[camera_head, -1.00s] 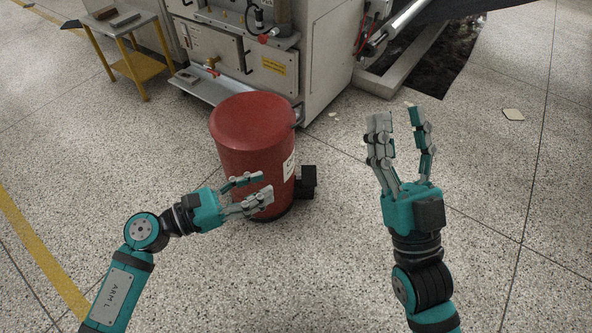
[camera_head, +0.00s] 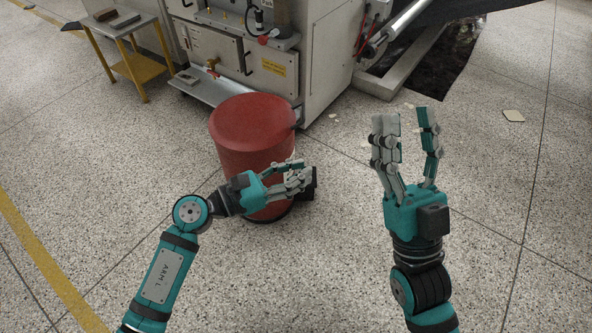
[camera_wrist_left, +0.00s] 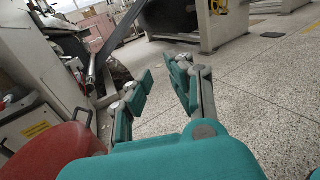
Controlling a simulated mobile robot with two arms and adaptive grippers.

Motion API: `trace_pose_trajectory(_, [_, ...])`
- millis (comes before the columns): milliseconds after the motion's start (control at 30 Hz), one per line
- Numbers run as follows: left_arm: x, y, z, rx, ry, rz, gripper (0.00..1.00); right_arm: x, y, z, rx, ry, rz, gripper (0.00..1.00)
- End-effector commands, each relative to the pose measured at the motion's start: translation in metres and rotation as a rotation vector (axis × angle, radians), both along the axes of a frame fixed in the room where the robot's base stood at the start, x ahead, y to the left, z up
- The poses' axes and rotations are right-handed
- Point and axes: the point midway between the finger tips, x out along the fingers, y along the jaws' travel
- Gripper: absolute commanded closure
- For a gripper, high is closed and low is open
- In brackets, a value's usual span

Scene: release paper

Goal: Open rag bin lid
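The red rag bin (camera_head: 252,158) stands upright on the floor in the head view, with its round red lid (camera_head: 252,118) closed on top. In the left wrist view the lid (camera_wrist_left: 50,150) shows at the lower left. My left gripper (camera_head: 306,175) is open and empty, in front of the bin's right side and below lid height in the picture. It also shows open in the left wrist view (camera_wrist_left: 155,88), pointing past the bin. A black pedal-like block (camera_head: 309,182) at the bin's base is partly hidden by the fingers. My right gripper (camera_head: 404,112) is open and empty, right of the bin.
A large grey machine (camera_head: 322,60) stands behind the bin, with a low tray (camera_head: 200,87) at its foot. A yellow-legged side table (camera_head: 135,65) is at the back left. The floor to the right and front is mostly clear, with a few paper scraps (camera_head: 513,115).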

Motion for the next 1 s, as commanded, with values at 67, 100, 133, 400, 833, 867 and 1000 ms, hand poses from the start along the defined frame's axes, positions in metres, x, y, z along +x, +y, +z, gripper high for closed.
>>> trace_pose_trajectory(67, [-0.0001,0.0002,-0.0001,0.000,0.000,0.000,0.93,0.0002,0.0000,-0.0001,0.000,0.001,0.000,0.60])
trace_pose_trajectory(100, [-0.0001,0.0003,-0.0001,0.000,0.000,0.000,0.98,0.0003,0.0000,-0.0001,0.000,0.001,0.000,0.60])
trace_pose_trajectory(133, [-0.0001,0.0003,-0.0001,0.000,0.000,0.000,1.00,0.0004,-0.0001,-0.0002,0.000,0.001,0.000,0.60])
trace_pose_trajectory(400, [-0.0002,0.0004,-0.0002,0.000,0.000,0.000,1.00,0.0008,-0.0006,-0.0002,-0.001,0.002,-0.002,0.60])
trace_pose_trajectory(833, [-0.0002,0.0004,-0.0002,0.000,0.000,0.000,0.68,0.0010,-0.0011,-0.0003,-0.002,0.002,-0.004,0.60])
trace_pose_trajectory(867, [-0.0002,0.0004,-0.0002,0.000,0.000,0.000,0.66,0.0010,-0.0011,-0.0003,-0.002,0.002,-0.004,0.60])
trace_pose_trajectory(1000, [-0.0001,0.0004,-0.0002,0.000,0.000,0.000,0.66,0.0010,-0.0011,-0.0003,-0.002,0.002,-0.004,0.60])
